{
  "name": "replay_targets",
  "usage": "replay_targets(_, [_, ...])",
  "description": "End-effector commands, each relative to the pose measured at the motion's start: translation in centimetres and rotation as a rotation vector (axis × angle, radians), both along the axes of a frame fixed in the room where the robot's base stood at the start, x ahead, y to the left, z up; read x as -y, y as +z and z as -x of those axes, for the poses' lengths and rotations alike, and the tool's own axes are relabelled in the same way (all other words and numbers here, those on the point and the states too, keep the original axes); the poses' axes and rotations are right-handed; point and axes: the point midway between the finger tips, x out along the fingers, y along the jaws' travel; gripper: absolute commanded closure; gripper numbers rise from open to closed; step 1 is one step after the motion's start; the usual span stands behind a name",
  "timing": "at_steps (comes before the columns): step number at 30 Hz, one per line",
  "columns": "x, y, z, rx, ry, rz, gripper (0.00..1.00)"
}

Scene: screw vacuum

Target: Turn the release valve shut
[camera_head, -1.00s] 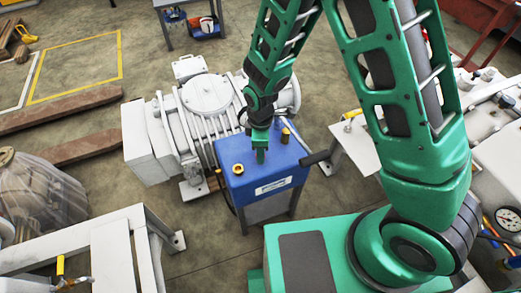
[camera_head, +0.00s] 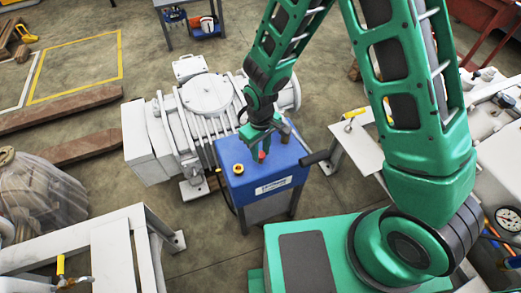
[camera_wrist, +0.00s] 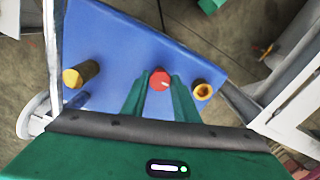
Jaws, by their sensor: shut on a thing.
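The release valve shows as a round red knob (camera_wrist: 160,80) on top of a blue box (camera_wrist: 125,40) in the wrist view. A short pale mark is on its face. The green fingers of my gripper (camera_wrist: 160,90) stand on either side of the knob and are shut on it. In the head view my gripper (camera_head: 261,149) points down at the top of the blue box (camera_head: 236,157). A bit of the red knob (camera_head: 262,156) shows at the fingertips there. The valve's lower part is hidden.
A brass ring fitting (camera_wrist: 202,90) and a brass post (camera_wrist: 80,75) stand on the box, either side of my fingers. A white pump (camera_head: 205,100) stands close behind the box. A white metal frame (camera_head: 100,235) is at lower left.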

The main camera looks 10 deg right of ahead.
Motion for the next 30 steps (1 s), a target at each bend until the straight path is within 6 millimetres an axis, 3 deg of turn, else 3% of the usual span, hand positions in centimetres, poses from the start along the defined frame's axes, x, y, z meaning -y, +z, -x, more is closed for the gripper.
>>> replay_targets(1, [-0.22, 0.20, -0.64, 0.014, -0.021, -0.006, 0.95])
replay_targets(22, [-0.18, 0.22, -0.72, 0.016, -0.086, -0.006, 0.95])
replay_targets(23, [-0.19, 0.22, -0.72, 0.016, -0.086, -0.006, 0.66])
replay_targets(24, [-0.19, 0.21, -0.69, 0.015, -0.086, -0.006, 0.56])
replay_targets(30, [-0.10, 0.12, -0.38, 0.009, -0.084, -0.003, 0.54])
